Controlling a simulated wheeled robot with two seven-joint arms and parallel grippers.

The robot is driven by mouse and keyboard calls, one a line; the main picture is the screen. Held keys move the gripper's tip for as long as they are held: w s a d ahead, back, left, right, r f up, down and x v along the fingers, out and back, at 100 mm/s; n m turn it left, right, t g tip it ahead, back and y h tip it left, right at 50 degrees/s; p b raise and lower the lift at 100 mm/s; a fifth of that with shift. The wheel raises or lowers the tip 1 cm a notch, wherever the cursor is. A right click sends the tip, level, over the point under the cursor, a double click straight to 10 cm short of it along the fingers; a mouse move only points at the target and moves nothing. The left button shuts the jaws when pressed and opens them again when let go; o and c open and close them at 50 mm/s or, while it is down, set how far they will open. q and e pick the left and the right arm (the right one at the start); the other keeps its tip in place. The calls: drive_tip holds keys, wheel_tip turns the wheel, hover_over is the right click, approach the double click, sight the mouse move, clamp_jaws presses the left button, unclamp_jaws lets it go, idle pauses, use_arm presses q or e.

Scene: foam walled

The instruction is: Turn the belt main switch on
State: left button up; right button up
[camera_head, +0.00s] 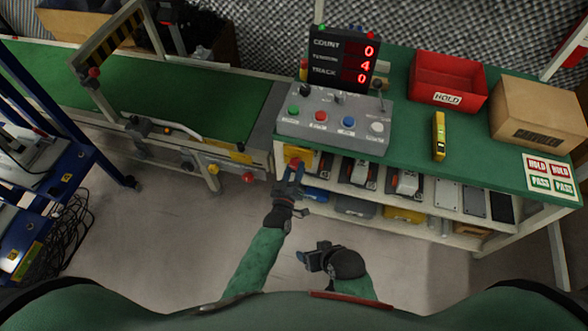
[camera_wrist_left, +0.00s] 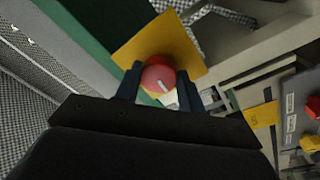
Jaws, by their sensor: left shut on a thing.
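The belt main switch is a round red knob (camera_wrist_left: 158,77) with a white mark, on a yellow plate (camera_wrist_left: 152,43) in the left wrist view. The white mark points down and to the right there. My left gripper (camera_wrist_left: 157,80) has one finger on each side of the knob and is shut on it. In the head view the left gripper (camera_head: 291,172) is at the yellow plate (camera_head: 297,155) under the bench's left front corner, and the knob is mostly hidden. My right gripper (camera_head: 305,258) is over the floor, away from the bench; its finger gap is unclear.
A grey control box (camera_head: 335,122) with coloured buttons stands on the green bench (camera_head: 405,130), below a display (camera_head: 342,60) reading 0, 4, 0. A red bin (camera_head: 447,82), a cardboard box (camera_head: 540,115) and a yellow tool (camera_head: 438,136) are farther right. The green conveyor (camera_head: 190,95) lies left.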

use_arm(q)
drive_tip(key=shift+n, duration=0.6)
use_arm(e)
drive_tip(key=shift+r, duration=0.35)
drive_tip(key=shift+f, duration=0.1)
use_arm(q)
drive_tip(key=o, duration=1)
drive_tip(key=shift+s+a, duration=0.1)
drive_tip(key=shift+s, duration=0.15)
drive_tip(key=v, duration=0.7)
drive_tip(key=shift+s+b, duration=0.15)
drive_tip(key=shift+b, duration=0.25)
use_arm(e)
wheel_tip(320, 180, down, 4)
drive_tip(key=shift+r, duration=0.15)
drive_tip(key=shift+w+r, duration=0.1)
